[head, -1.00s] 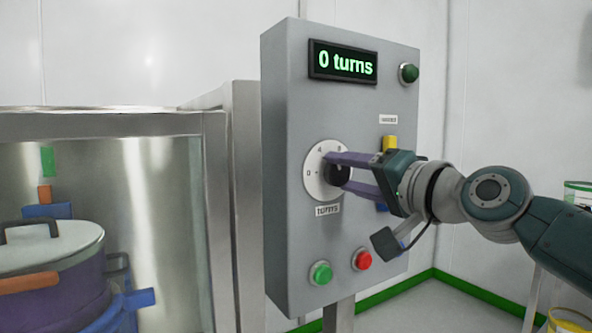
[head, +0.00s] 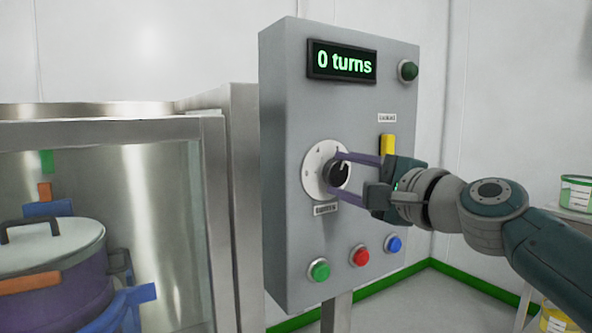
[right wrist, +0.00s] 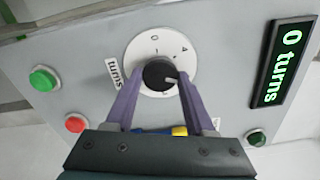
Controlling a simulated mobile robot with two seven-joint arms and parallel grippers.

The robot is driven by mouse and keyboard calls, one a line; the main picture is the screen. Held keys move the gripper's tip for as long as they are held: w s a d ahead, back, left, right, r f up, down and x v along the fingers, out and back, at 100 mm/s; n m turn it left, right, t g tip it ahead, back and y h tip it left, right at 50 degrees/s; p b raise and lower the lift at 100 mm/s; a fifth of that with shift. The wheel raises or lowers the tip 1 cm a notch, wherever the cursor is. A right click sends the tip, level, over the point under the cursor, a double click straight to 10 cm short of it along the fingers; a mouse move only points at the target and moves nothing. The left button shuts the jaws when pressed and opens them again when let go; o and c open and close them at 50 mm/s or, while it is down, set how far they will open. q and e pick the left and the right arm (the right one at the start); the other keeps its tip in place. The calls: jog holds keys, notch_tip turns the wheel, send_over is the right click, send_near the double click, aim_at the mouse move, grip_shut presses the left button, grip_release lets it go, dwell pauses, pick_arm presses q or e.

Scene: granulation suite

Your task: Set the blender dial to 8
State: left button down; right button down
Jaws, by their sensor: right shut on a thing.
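The blender dial is a black knob (head: 337,176) on a round white scale plate (head: 313,172), on the front of a grey control box (head: 290,120). It also shows in the right wrist view (right wrist: 157,74), where its white pointer mark points to the lower right. The figures 0 and 4 show there; the rest of the scale is partly hidden by a finger. The display (head: 342,62) reads "0 turns". My right gripper (head: 341,177) has its two purple fingers on either side of the knob, shut on it. My left gripper is not in view.
Below the dial are a green button (head: 319,270), a red button (head: 361,256) and a blue button (head: 394,244). A yellow switch (head: 387,145) is just behind my right gripper. A steel, glass-fronted cabinet with a lidded pot (head: 60,275) stands left.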

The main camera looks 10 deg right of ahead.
jog(key=shift+m, duration=0.6)
jog(key=shift+c, duration=1.3)
grip_release()
jog(key=shift+s, duration=0.1)
jog(key=shift+s+d+p, duration=0.15)
jog(key=shift+s+p, duration=0.1)
jog(key=shift+p, duration=0.05)
jog(key=p+v, duration=0.1)
jog(key=v, duration=0.8)
jog(key=shift+p, duration=0.3)
